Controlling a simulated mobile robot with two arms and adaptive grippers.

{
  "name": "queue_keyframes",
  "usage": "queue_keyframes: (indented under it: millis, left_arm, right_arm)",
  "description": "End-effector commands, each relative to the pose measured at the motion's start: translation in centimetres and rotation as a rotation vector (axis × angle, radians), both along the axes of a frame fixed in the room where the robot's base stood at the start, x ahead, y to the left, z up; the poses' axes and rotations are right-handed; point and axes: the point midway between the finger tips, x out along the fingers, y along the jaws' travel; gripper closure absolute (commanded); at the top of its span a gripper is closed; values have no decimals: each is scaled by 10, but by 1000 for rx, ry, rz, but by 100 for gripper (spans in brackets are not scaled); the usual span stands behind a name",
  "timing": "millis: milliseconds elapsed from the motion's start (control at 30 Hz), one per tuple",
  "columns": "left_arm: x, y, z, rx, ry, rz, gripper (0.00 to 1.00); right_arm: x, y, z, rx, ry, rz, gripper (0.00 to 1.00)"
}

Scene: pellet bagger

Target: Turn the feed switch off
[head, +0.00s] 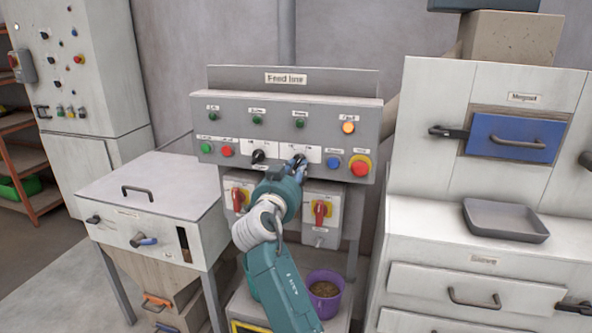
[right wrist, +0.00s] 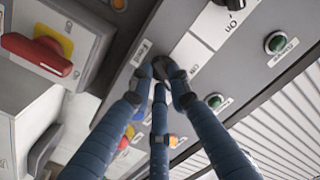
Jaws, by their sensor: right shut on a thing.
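The grey control panel (head: 230,110) carries the sign "Feed line". Two black rotary switches sit on white plates in its lower row. The left switch (head: 258,156) is free of the gripper, and it also shows at the top edge of the right wrist view (right wrist: 231,3). My right gripper (head: 298,163) is at the right switch. In the right wrist view my fingers (right wrist: 172,88) are shut around this black knob (right wrist: 168,68), which they partly hide. My left gripper is not in view.
Below the panel are two red-handled switches on yellow plates, a left one (head: 238,198) and a right one (head: 320,212). A blue button (head: 333,162) and a red mushroom button (head: 360,168) are close right of my gripper. An amber lamp (head: 348,128) is lit. A purple bucket (head: 325,305) stands below.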

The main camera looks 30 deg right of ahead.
Motion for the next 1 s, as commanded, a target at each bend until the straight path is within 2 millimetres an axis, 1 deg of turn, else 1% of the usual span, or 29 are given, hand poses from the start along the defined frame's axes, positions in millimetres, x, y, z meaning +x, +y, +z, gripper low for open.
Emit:
queue_keyframes:
  millis: [167, 467, 800, 1000]
  left_arm:
    - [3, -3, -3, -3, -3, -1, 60]
    - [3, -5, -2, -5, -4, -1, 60]
    - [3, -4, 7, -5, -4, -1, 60]
    - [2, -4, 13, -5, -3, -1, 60]
  right_arm:
    - [0, -1, 1, -66, 75, 0, 100]
    - [-1, -2, 3, -240, 280, -1, 100]
    - [-2, -2, 6, -445, 518, -1, 100]
    - [-2, -3, 7, -543, 632, -2, 100]
